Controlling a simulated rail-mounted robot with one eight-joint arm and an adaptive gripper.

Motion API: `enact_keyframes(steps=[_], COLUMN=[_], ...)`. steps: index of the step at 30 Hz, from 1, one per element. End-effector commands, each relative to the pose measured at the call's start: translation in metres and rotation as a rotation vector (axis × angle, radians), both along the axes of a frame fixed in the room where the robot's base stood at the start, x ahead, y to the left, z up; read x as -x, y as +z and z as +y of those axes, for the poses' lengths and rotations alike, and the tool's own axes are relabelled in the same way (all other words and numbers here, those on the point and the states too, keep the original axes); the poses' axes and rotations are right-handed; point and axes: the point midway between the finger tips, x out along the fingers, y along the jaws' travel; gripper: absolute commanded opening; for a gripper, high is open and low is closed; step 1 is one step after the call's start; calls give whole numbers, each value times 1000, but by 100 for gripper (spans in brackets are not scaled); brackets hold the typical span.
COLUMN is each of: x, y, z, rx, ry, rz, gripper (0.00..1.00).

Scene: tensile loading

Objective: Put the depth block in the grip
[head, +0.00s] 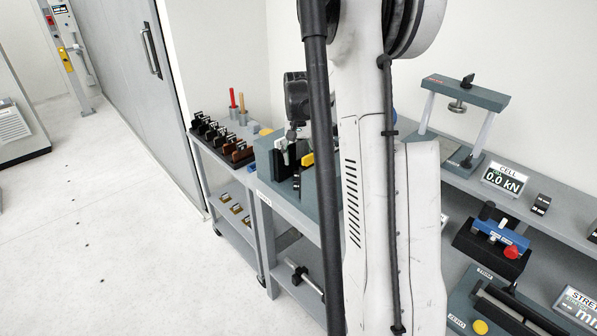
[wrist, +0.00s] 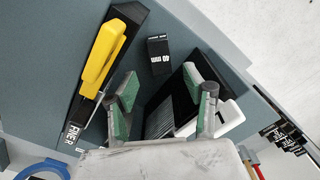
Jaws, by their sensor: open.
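A small black block marked with white lettering that seems to read 40 mm (wrist: 158,55) stands on the blue-grey table top in the wrist view; it is probably the depth block. My gripper (wrist: 160,92) is open, with green-padded fingers spread below the block in the picture. A black item with a finely ribbed face (wrist: 160,118) and a white handle-like part (wrist: 228,120) lies between and behind the fingers, partly hidden. In the head view my gripper (head: 291,150) is low over the table top, partly hidden by my arm. I cannot tell which thing is the grip.
A yellow-handled black tool (wrist: 104,55) stands left of the fingers. A blue ring (wrist: 42,168) is at lower left. Left of this table (head: 265,165), a cart holds a row of dark blocks (head: 220,138). A test frame (head: 462,105) stands at right.

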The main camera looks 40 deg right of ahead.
Motion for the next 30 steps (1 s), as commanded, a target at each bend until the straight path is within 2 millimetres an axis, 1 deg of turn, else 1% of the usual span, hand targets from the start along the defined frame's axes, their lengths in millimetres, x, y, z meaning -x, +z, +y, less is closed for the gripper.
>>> enact_keyframes(steps=[1, 4, 10, 14, 17, 21, 23, 27, 30], x=[0, 0, 0, 1, 4, 14, 19, 36, 51], y=[9, 23, 38, 49, 64, 91, 102, 124, 135], z=[0, 0, 1, 14, 37, 81, 100, 144, 173], rx=[0, 0, 1, 9, 23, 53, 66, 94, 114], ry=[0, 0, 2, 22, 60, 135, 169, 247, 303], rz=[0, 0, -1, -13, -37, -88, -111, -167, -207], gripper=[46, 46, 46, 46, 46, 46, 46, 46, 46])
